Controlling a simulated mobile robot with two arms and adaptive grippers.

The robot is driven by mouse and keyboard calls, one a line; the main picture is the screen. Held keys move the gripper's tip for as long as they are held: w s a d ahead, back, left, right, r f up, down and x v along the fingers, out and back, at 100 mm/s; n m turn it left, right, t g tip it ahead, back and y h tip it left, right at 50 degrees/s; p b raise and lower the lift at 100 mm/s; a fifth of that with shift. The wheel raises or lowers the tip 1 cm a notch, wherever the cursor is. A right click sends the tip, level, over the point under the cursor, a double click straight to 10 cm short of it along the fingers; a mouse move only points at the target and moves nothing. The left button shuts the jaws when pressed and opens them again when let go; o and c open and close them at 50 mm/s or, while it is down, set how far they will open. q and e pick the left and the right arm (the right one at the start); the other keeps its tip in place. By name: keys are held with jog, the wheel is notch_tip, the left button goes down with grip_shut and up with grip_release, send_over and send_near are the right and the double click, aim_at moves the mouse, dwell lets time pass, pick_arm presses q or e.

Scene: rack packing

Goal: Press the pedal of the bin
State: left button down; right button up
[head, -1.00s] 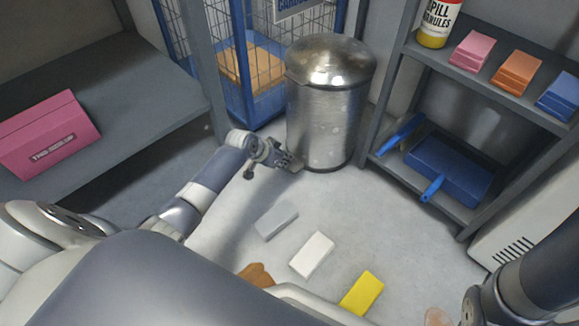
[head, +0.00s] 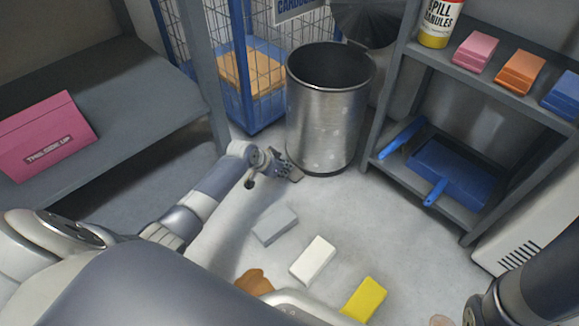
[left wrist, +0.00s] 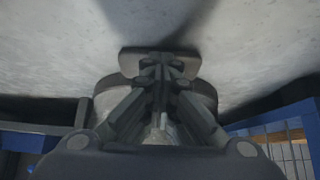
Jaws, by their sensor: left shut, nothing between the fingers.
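The metal bin (head: 325,125) stands on the floor at the back, between the blue cage and the shelf rack. Its lid (head: 366,20) is up and tilted back, so the dark inside shows. The pedal (head: 295,175) is at the bin's lower front left. My left gripper (head: 284,168) is shut and empty, with its fingertips at the pedal, seemingly pressing on it. In the left wrist view the shut fingers (left wrist: 160,75) point at the flat grey pedal plate (left wrist: 130,63) and hide part of it. My right gripper is not in view.
Grey (head: 274,224), white (head: 313,261) and yellow (head: 364,299) blocks lie on the floor in front. A shelf rack (head: 480,85) stands on the right, a blue wire cage (head: 240,115) behind left. A pink box (head: 45,137) sits on the left shelf.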

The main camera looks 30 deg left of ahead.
pick_arm(q)
jog(key=shift+s+a+r+p, duration=0.2)
jog(key=shift+s+r+p, duration=0.3)
jog(key=shift+p, duration=0.45)
jog(key=shift+s+a+r+p, duration=0.15)
jog(key=shift+s+r+p, duration=0.1)
jog(key=shift+s+p, duration=0.6)
jog(key=shift+f, duration=0.2)
jog(key=v, duration=1.2)
jog(key=shift+a, duration=0.1)
